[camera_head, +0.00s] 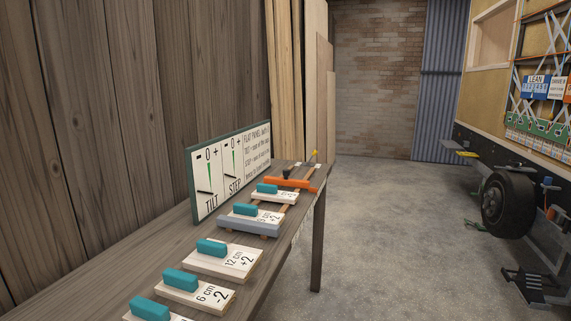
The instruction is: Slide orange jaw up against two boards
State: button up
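The orange jaw (297,184) is a bar lying across the far end of the wooden bench (262,268). Right in front of it lies a pale board with a teal block (274,196). Nearer stands a thick board with a grey edge (248,227) and a teal block on top. The jaw looks close to the far pale board, but I cannot tell whether they touch. A thin brown bar (283,211) shows beside these boards. My gripper is not in view.
Nearer on the bench lie separate boards marked 12 cm +2 (229,264) and 6 cm -2 (201,294), with another at the bottom edge. A TILT and STEP sign (230,170) stands behind. Open concrete floor (390,230) lies right; a trailer wheel (507,202) stands beyond.

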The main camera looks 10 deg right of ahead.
aim_at(287, 182)
jog(key=i+l, duration=0.35)
jog(key=i, duration=0.25)
jog(key=i+l+u, duration=0.15)
jog(key=i+l, duration=0.25)
jog(key=i, duration=0.15)
jog(key=i+l, duration=0.45)
jog(key=i, duration=0.15)
jog(key=j+u, duration=0.05)
